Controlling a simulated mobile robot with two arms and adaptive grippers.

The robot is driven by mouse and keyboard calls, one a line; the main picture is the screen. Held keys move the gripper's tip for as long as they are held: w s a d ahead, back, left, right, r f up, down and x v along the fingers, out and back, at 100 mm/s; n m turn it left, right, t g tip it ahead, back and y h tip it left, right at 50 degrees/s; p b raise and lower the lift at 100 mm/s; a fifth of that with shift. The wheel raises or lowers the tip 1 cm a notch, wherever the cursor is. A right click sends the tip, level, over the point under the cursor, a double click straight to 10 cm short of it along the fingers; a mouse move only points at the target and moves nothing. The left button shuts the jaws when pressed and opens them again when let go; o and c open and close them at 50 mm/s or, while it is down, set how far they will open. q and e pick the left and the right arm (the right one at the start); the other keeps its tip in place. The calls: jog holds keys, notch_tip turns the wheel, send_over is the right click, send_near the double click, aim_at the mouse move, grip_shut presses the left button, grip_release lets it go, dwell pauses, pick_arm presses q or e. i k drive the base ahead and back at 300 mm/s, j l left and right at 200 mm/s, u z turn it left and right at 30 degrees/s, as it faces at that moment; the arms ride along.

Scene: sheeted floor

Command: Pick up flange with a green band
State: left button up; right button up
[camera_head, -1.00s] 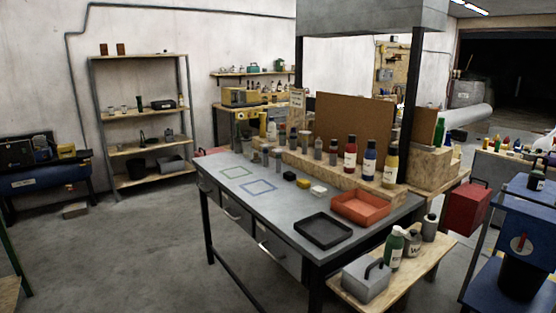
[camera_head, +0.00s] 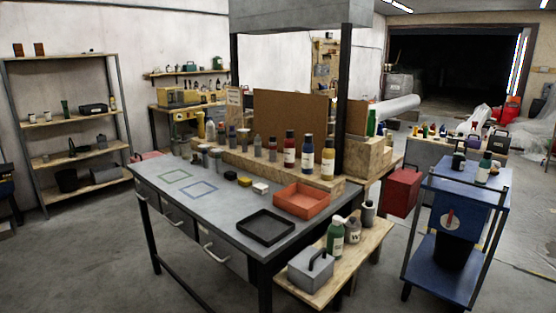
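I cannot make out a flange with a green band at this size. Small grey cylindrical pieces (camera_head: 215,159) stand at the back left of the grey workbench (camera_head: 225,210), too small to tell any band. A green square outline (camera_head: 175,175) and a blue square outline (camera_head: 199,190) are marked on the bench top. Neither of my grippers is in view.
A black tray (camera_head: 266,228) and an orange tray (camera_head: 302,200) lie on the bench's right part. Bottles (camera_head: 308,157) line its back. A low wooden bench (camera_head: 352,262) and a blue cart (camera_head: 445,240) stand right. Floor at front left is clear.

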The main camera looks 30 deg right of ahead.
aim_at(217, 151)
jog(key=i+z, duration=0.25)
jog(key=z, duration=0.2)
jog(key=i+j+z, duration=0.25)
jog(key=z, duration=0.15)
jog(key=i+j+z, duration=0.2)
jog(key=z, duration=0.25)
jog(key=i+j+z, duration=0.15)
jog(key=j+z, duration=0.15)
jog(key=z, duration=0.15)
